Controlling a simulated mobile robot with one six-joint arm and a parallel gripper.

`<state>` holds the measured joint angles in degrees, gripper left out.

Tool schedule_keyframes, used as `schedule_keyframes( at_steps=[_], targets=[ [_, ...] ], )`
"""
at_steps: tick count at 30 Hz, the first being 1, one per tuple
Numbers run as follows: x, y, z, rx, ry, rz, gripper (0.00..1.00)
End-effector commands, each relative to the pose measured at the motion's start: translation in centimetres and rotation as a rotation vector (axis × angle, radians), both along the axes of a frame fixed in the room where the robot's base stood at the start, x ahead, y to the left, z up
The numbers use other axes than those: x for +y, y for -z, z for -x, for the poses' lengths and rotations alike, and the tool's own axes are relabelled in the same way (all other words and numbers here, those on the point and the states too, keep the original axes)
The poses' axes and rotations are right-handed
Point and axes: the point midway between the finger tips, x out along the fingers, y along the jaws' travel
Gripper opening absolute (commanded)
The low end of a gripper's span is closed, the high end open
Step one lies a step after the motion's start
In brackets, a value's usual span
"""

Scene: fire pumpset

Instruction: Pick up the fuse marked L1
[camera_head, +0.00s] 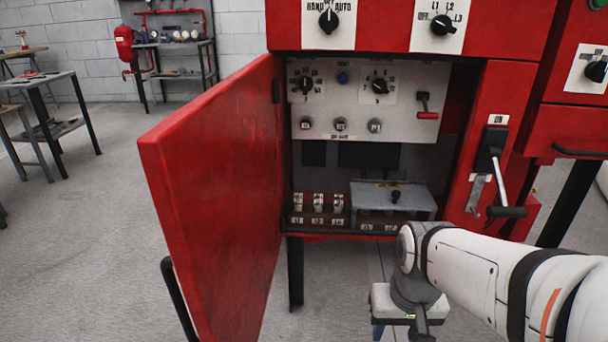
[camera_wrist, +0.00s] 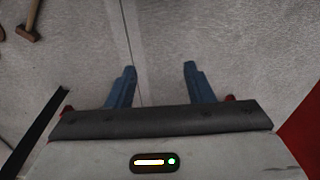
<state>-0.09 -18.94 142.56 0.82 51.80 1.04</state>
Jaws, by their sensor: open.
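Several small fuses stand in a row at the lower left inside the open red cabinet in the head view.
The red door (camera_head: 215,190) stands open left of the fuses. A grey cover with a black knob (camera_head: 395,197) lies right of them. A panel of knobs (camera_head: 370,100) sits above. A lever handle (camera_head: 505,211) projects at the right. A hammer (camera_wrist: 28,27) lies on the floor.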

Motion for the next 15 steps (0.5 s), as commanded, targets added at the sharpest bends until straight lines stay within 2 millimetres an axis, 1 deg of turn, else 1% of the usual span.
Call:
schedule_keyframes(
  at_steps=[1, 2, 5, 8, 9, 11, 12, 14, 15],
  targets=[
    [0.3, -1.0, -0.8, 0.005, 0.027, -0.012, 0.47],
    [0.3, -1.6, -1.4, 0.009, 0.054, -0.024, 0.47],
    [1.1, -4.0, -4.5, 0.029, 0.187, -0.079, 0.47],
    [2.7, -6.5, -8.7, 0.064, 0.360, -0.151, 0.47],
    [3.4, -7.4, -10.6, 0.082, 0.437, -0.182, 0.47],
    [4.5, -8.5, -13.3, 0.110, 0.549, -0.226, 0.47],
    [5.2, -9.1, -15.1, 0.131, 0.625, -0.254, 0.47],
    [6.3, -9.9, -17.8, 0.165, 0.738, -0.295, 0.47],
    [7.1, -10.4, -19.5, 0.190, 0.813, -0.321, 0.47]
  ],
)
